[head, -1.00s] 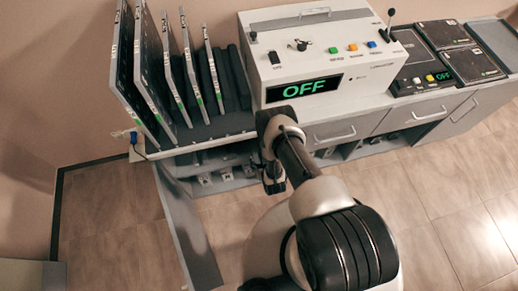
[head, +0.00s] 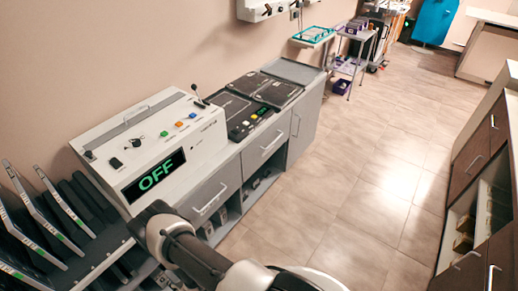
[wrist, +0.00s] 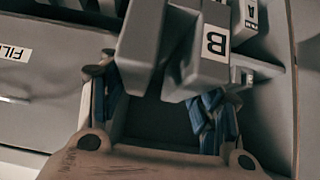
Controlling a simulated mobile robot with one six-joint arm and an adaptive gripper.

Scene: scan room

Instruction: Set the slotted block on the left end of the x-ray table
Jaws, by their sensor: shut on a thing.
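My gripper (wrist: 160,95) shows in the wrist view, its two blue-padded fingers closed on a grey block. This is the slotted block (wrist: 143,45), with a gap between two upright parts and a white label with the letter B on one face. Its lower end between the fingers is partly in shadow. In the head view my arm reaches down at the bottom edge, and the gripper and block are hidden there. I cannot make out the x-ray table for certain in either view.
A grey drawer front with a film label (wrist: 14,52) is at left. In the head view a control console (head: 150,150) and cabinets (head: 262,145) line the wall; clear floor (head: 370,170) lies to the right.

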